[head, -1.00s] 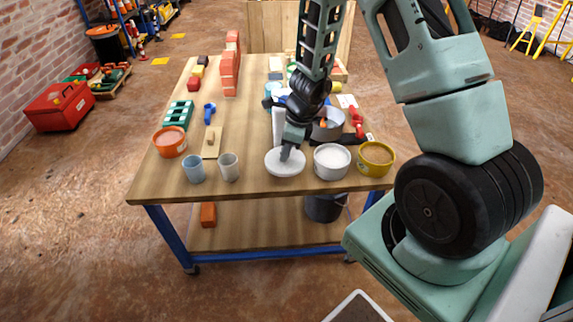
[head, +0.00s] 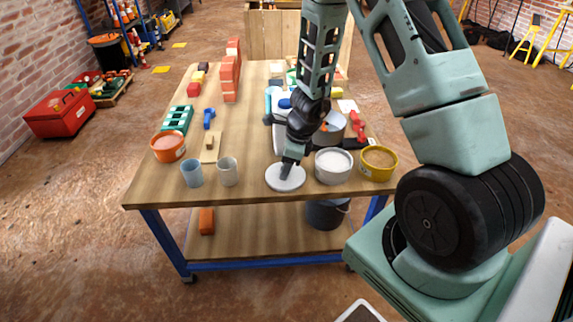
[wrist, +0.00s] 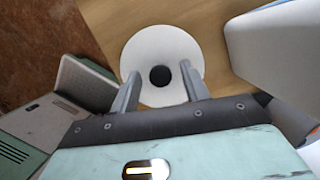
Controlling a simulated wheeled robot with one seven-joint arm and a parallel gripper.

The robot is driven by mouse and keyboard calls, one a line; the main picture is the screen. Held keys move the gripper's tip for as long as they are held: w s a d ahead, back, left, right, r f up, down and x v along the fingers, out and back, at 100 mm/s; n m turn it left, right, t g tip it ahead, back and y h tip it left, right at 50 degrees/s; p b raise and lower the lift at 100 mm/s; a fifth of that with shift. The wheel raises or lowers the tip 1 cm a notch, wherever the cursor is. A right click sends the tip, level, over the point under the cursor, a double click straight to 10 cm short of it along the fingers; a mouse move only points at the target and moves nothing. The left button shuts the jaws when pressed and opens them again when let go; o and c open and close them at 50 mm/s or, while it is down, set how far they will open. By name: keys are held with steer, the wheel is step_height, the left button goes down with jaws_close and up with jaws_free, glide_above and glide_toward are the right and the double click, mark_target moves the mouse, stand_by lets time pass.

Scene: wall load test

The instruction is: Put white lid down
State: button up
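The white lid (head: 276,180) is a round disc lying flat on the wooden table (head: 250,120), near its front edge. It also shows in the wrist view (wrist: 160,45), with a dark round knob (wrist: 160,76) at its centre. My gripper (head: 287,170) points down over the lid. In the wrist view my gripper's two fingers (wrist: 160,72) are spread on either side of the knob, with a visible gap on both sides. The head view hides part of the lid behind the fingers.
A white tub (head: 332,169) stands close to the right of the lid, with a yellow tub (head: 378,167) beyond it. Two grey cups (head: 228,174) stand to the left, and an orange tub (head: 168,148) farther left. Bare table lies between cups and lid.

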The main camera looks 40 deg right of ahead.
mark_target(297, 176)
steer(key=shift+r, duration=0.1)
steer(key=p+v, duration=0.6)
steer(key=v, duration=0.6)
steer(key=s+a+r+n+g+y, duration=0.1)
steer(key=s+a+r+n, duration=0.15)
steer(key=a+n, duration=0.35)
steer(key=s+a+r+n, duration=0.2)
steer(key=a+r+n, duration=0.25)
steer(key=a, duration=0.35)
steer(key=s+a+r+n+g+y, duration=0.1)
steer(key=s+a+r+n, duration=0.15)
steer(key=a+n, duration=0.4)
steer(key=s+a+r+n+h, duration=0.1)
steer(key=s+a+r+n, duration=0.2)
steer(key=s+n, duration=0.4)
steer(key=s+a+r+n+h, duration=0.2)
steer(key=s+a+n, duration=0.1)
steer(key=s+n, duration=0.4)
steer(key=n, duration=0.3)
steer(key=shift+s+a+r+n+h, duration=0.25)
steer(key=shift+s+r+n+h, duration=0.05)
steer(key=shift+s+r+n, duration=0.1)
steer(key=shift+w, duration=0.1)
